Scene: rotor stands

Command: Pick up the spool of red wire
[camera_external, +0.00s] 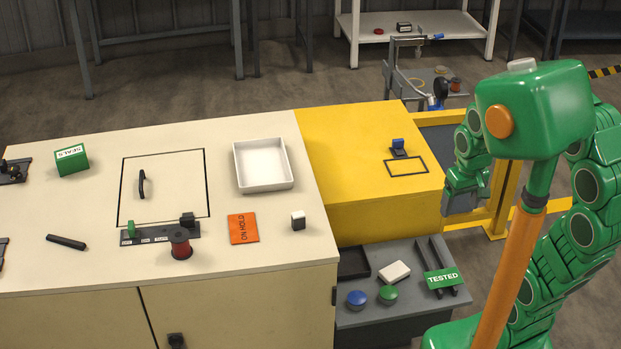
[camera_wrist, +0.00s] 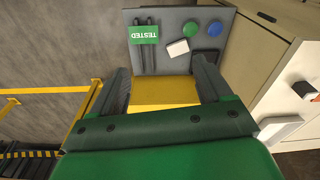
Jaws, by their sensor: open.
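The spool of red wire (camera_external: 181,244) stands upright on the cream bench top (camera_external: 80,205), close to its front edge, right beside a dark strip with labels (camera_external: 150,236). It is not visible in the wrist view. My gripper (camera_external: 461,202) is at the right of the yellow block, far from the spool. In the wrist view its two dark fingers (camera_wrist: 162,88) are apart with nothing between them, above the yellow surface (camera_wrist: 160,96).
A white tray (camera_external: 237,176), an orange ON HOLD card (camera_external: 242,229) and a small white-and-black block (camera_external: 298,220) lie right of the spool. A green SEALS box (camera_external: 72,160) stands left. A lower grey shelf (camera_external: 380,332) holds buttons (camera_external: 388,294) and a TESTED sign (camera_external: 443,278).

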